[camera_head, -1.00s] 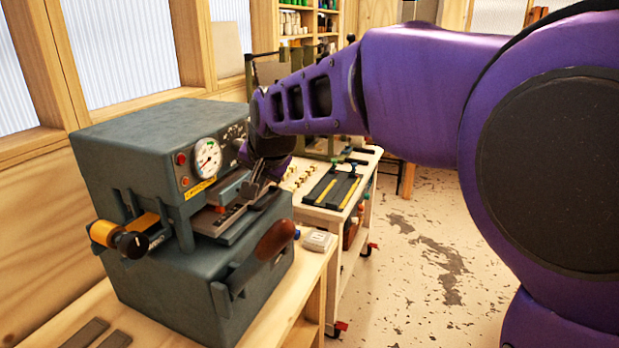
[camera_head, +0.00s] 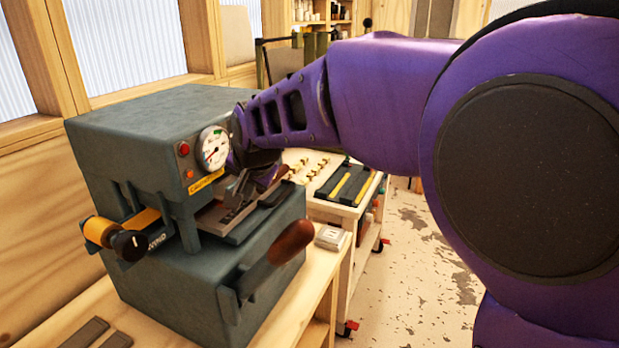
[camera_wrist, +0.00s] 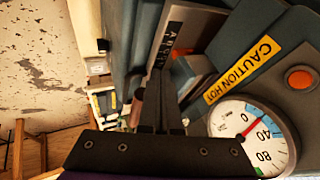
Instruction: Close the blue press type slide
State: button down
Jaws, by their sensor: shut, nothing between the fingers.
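The blue-grey press (camera_head: 140,140) stands on a wooden bench at left in the head view. Its type slide (camera_head: 217,217) shows in the front opening under the gauge and sticks out toward the right. In the wrist view the slide's lettered plate (camera_wrist: 180,38) lies just beyond the fingers. My gripper (camera_head: 242,200) is shut and empty at the slide, in front of the press. In the wrist view the shut fingers (camera_wrist: 158,80) point at the slide beside a small reddish-grey block (camera_wrist: 190,72). I cannot tell whether they touch. My wrist hides part of the slide in the head view.
A pressure gauge (camera_head: 214,147) and "Caution hot" label (camera_head: 207,181) sit close beside my gripper. A brown-handled lever (camera_head: 290,242) juts out below. A foil roll (camera_head: 103,231) is at left. A cart (camera_head: 345,208) with tools stands behind at right.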

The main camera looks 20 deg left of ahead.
jog(key=shift+w+a+r+p, duration=0.15)
jog(key=shift+a+p, duration=0.65)
jog(key=shift+a, duration=1.35)
